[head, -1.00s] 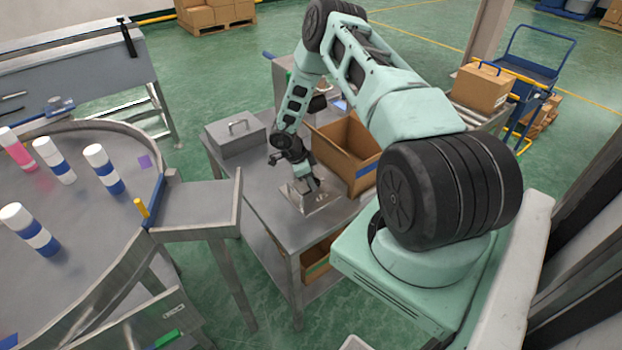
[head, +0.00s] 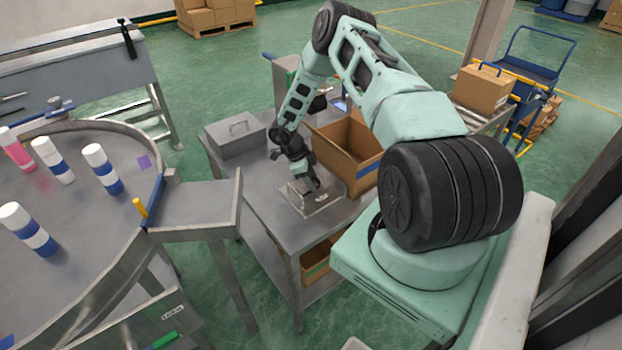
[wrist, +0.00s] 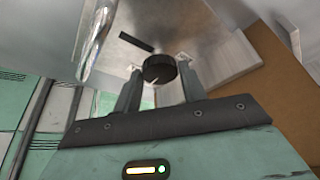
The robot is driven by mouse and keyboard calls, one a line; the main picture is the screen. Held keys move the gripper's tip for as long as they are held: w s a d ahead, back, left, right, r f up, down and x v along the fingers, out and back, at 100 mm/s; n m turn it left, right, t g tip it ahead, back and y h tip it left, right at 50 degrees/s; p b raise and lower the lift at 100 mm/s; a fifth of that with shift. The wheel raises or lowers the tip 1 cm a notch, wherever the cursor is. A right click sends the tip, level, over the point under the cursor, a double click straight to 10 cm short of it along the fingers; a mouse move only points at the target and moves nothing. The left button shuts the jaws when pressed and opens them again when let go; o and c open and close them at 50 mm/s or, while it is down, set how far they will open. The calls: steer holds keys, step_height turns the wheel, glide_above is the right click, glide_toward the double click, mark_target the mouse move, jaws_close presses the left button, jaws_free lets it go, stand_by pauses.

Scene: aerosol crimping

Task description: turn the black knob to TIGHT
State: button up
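The black knob (wrist: 159,68) is round, with a light pointer line on its side facing my gripper in the wrist view. It sits on a grey metal plate, which shows in the head view as a small fixture plate (head: 325,205) on the steel table. My gripper (wrist: 160,72) has its two fingers apart, one at each side of the knob in the picture. I cannot tell whether the fingertips touch it or stop short of it. In the head view my gripper (head: 312,186) points down over the plate and hides the knob. I cannot read any TIGHT mark.
A shiny metal handle (wrist: 93,35) stands close to the left finger. A black strip (wrist: 136,43) lies on the plate beyond the knob. An open cardboard box (head: 345,155) is close at the right of my gripper. A grey lidded box (head: 235,138) stands at the table's back left.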

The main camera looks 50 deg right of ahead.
steer(key=o, duration=0.3)
steer(key=b+v, duration=0.4)
steer(key=v, duration=1.3)
steer(key=shift+r, duration=0.2)
